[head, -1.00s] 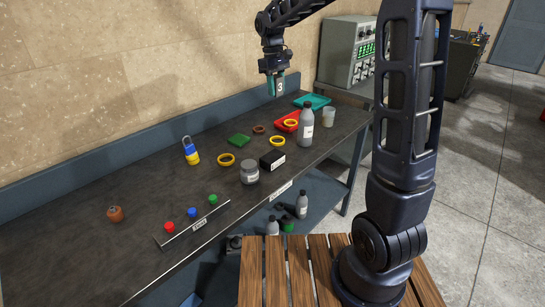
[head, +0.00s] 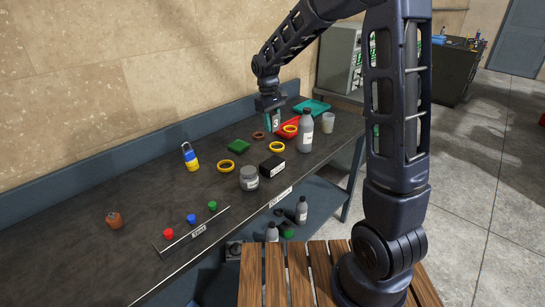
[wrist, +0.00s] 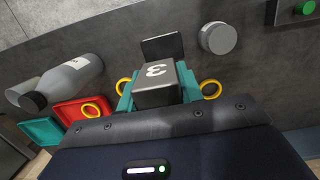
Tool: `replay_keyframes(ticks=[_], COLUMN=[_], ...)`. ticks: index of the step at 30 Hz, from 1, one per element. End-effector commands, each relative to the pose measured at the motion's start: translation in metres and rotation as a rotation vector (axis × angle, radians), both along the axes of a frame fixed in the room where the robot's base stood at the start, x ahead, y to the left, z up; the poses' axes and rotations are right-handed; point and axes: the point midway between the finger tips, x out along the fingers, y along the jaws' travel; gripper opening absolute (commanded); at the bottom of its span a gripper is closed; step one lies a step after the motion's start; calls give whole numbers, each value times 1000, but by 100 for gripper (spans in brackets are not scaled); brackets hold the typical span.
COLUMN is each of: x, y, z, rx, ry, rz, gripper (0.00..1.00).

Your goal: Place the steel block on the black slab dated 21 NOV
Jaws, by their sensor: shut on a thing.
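My gripper (head: 271,121) is shut on the steel block, a grey block marked 3 (head: 276,123), and holds it above the bench near the red tray. In the wrist view the block (wrist: 157,84) sits between the teal fingers. The black slab (head: 272,166) lies on the bench toward its front edge, with a white label on its front side that is too small to read. In the wrist view the slab (wrist: 162,48) shows just beyond the block, partly hidden by it. The block appears apart from the slab.
A grey bottle (head: 305,134) and a jar (head: 249,179) stand on either side of the slab. Yellow rings (head: 277,147) (head: 226,166) and a green slab (head: 238,146) lie near. A red tray (head: 284,134), teal tray (head: 314,107) and cup (head: 328,123) are further back.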

Motion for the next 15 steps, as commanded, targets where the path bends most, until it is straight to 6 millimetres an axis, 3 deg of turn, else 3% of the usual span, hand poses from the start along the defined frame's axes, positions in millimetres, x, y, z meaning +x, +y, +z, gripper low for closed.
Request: replay_keyframes(ticks=[15], x=[0], y=[0], z=[-91], rx=[-1], ry=[1], rz=[1], gripper=[0])
